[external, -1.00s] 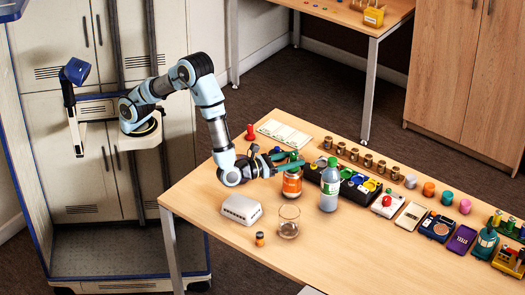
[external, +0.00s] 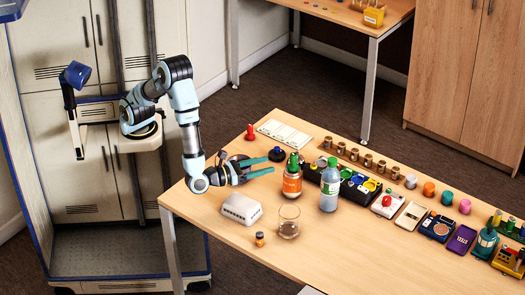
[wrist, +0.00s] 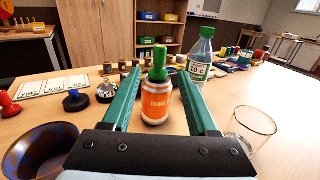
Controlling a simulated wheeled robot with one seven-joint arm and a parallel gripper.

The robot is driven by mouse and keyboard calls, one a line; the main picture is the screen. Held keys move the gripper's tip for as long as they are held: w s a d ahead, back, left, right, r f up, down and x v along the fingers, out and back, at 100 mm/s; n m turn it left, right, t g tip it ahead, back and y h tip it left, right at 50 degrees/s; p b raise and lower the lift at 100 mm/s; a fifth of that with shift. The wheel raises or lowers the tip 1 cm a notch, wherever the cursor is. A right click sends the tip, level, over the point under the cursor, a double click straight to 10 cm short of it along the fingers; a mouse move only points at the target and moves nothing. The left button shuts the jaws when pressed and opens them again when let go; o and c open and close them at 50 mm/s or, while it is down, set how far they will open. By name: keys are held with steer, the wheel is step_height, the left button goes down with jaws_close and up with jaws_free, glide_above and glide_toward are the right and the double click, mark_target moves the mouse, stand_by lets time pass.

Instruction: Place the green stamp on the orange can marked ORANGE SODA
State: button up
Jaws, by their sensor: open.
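The green stamp (external: 294,162) stands upright on top of the orange can (external: 292,185), in contact with its lid as far as I can see. In the wrist view the green stamp (wrist: 158,64) rises from the orange can (wrist: 159,102), whose label is partly readable. My gripper (external: 270,165) is open and empty, left of the can and apart from it. In the wrist view its green fingers (wrist: 160,75) frame the can and stamp, which lie beyond the fingertips.
A clear bottle (external: 329,186) stands right of the can, and a glass (external: 289,222) in front. A white box (external: 241,209) lies front left. A dark bowl (wrist: 40,145) is near left in the wrist view.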

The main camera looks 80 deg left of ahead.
steer(key=s+a+f+n+g+y, duration=0.1)
steer(key=a+f+n+g+y, duration=0.3)
steer(key=a, duration=0.7)
steer(key=s+a+n+g+y, duration=0.1)
steer(key=a+n+g, duration=0.5)
steer(key=a, duration=0.5)
steer(key=s+a+f+n+g, duration=0.1)
steer(key=s+a+n+g, duration=0.1)
steer(key=s+a+f+n+g+h, duration=0.1)
steer(key=s+a+n+g, duration=0.1)
steer(key=s+a+n, duration=0.1)
steer(key=s+a+f+n+g+h, duration=0.1)
steer(key=s+a+n+g, duration=0.1)
steer(key=a, duration=0.1)
steer(key=shift+s+n, duration=0.15)
steer(key=shift+n, duration=0.15)
steer(key=s+n+h, duration=0.1)
steer(key=n+h, duration=0.1)
steer(key=n, duration=0.3)
steer(key=s+a+n+h, duration=0.1)
steer(key=n+h, duration=0.2)
steer(key=n, duration=0.2)
steer(key=s+a+n+h, duration=0.1)
steer(key=n+h, duration=0.1)
steer(key=n, duration=0.2)
steer(key=shift+r+n+h, duration=0.15)
steer(key=shift+n+h, duration=0.15)
steer(key=shift+n, duration=0.1)
